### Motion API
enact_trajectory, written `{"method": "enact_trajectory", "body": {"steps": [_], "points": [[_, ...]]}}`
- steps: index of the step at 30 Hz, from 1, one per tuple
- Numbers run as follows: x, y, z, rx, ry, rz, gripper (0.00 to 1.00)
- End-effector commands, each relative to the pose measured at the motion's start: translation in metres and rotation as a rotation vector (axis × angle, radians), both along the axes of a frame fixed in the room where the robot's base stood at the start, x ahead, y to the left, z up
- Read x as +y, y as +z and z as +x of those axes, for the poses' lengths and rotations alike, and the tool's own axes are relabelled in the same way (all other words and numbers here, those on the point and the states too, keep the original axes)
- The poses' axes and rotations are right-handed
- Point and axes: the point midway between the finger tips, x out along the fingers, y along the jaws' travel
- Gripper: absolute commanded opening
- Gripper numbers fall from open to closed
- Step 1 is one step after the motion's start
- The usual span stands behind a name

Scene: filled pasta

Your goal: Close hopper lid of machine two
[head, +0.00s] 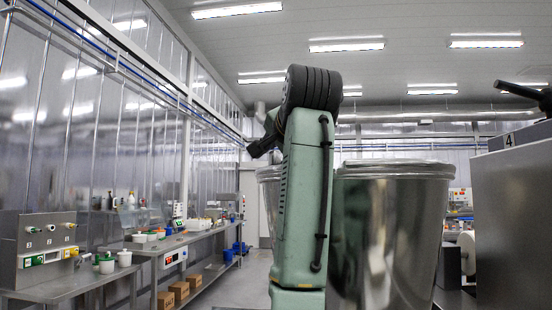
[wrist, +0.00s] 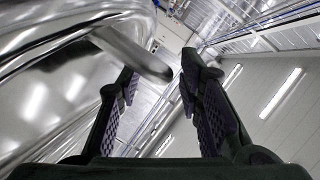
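My gripper (wrist: 160,68) is open in the wrist view, its two dark padded fingers apart. A flat steel bar with a rounded end (wrist: 138,52) reaches in from the left, near the left finger and partly across the gap. I cannot tell whether it touches the finger or belongs to a lid. A shiny curved steel rim (wrist: 60,35) fills the wrist view's left side. In the head view, my arm's end shows small and dark above a steel hopper (head: 268,174) partly hidden behind my arm. No number two or raised lid is clearly readable there.
A large steel hopper (head: 390,235) stands close on the right of my arm, its top edge at arm height. A grey machine marked 4 (head: 515,210) is at the far right. Steel benches (head: 70,285) line the left wall, with open floor between.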

Motion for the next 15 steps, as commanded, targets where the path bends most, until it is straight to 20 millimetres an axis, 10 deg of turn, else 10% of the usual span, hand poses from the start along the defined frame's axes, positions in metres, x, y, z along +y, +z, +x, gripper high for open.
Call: {"method": "enact_trajectory", "body": {"steps": [15], "points": [[-0.012, 0.020, -0.087, -0.002, -0.002, 0.000, 0.33]]}}
